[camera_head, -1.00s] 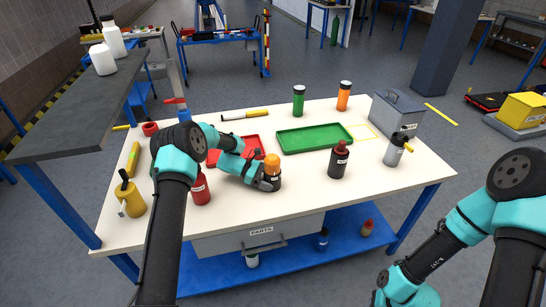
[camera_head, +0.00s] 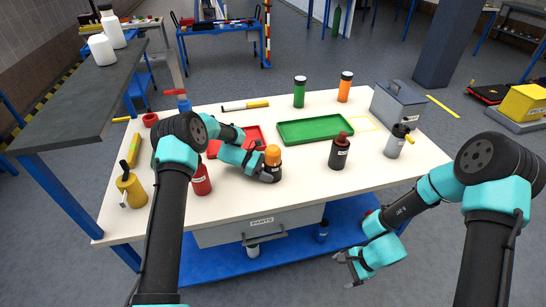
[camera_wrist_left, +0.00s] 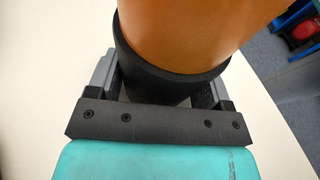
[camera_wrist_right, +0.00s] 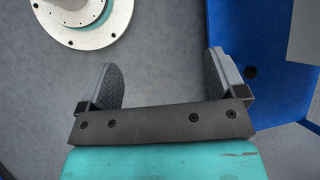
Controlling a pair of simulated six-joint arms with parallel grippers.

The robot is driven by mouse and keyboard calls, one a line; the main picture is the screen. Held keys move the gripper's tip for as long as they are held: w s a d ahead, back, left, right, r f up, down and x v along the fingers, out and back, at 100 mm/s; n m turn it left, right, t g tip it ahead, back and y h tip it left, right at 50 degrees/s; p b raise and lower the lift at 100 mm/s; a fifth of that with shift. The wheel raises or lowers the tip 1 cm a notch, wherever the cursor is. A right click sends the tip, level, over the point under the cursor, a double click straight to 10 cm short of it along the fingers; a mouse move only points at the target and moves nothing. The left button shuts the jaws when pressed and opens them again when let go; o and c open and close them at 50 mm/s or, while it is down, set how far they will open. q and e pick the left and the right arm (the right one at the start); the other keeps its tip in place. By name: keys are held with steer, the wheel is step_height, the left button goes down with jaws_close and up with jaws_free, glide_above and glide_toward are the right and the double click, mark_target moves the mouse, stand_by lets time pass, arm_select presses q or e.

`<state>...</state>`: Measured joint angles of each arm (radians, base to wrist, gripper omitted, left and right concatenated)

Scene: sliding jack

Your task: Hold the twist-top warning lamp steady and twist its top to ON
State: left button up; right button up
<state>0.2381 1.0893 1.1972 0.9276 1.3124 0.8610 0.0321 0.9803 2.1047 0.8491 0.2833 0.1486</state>
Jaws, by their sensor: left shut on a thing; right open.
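The warning lamp has an orange top (camera_head: 272,155) and a dark base (camera_head: 274,174). It stands upright on the white table (camera_head: 300,200), left of the table's middle near the front. My left gripper (camera_head: 267,174) is shut on the dark base from the left. In the left wrist view the fingers (camera_wrist_left: 165,88) are on either side of the black base, below the orange top (camera_wrist_left: 190,30). My right gripper (camera_head: 345,268) is open and empty, low in front of the table. The right wrist view shows its two fingers (camera_wrist_right: 167,85) apart with grey floor between them.
A dark red-topped bottle (camera_head: 339,153) stands right of the lamp, and a red bottle (camera_head: 200,179) stands left. A green tray (camera_head: 315,131) and red tray (camera_head: 251,135) lie behind. A grey bottle (camera_head: 396,141) and grey box (camera_head: 398,104) are at right. The front right tabletop is clear.

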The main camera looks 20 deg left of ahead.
steer(key=w+a+r+m+t+y, duration=0.1)
steer(key=w+a+r+m+y, duration=0.25)
steer(key=w+a, duration=0.3)
steer(key=m+t+y, duration=0.7)
steer(key=m, duration=0.1)
glide_toward(273, 156)
step_height(273, 156, down, 3)
steer(key=w, duration=0.2)
steer(key=shift+d+r+n, duration=0.15)
steer(key=shift+d+n, duration=0.1)
steer(key=shift+d, duration=0.25)
steer(key=x, duration=1.2)
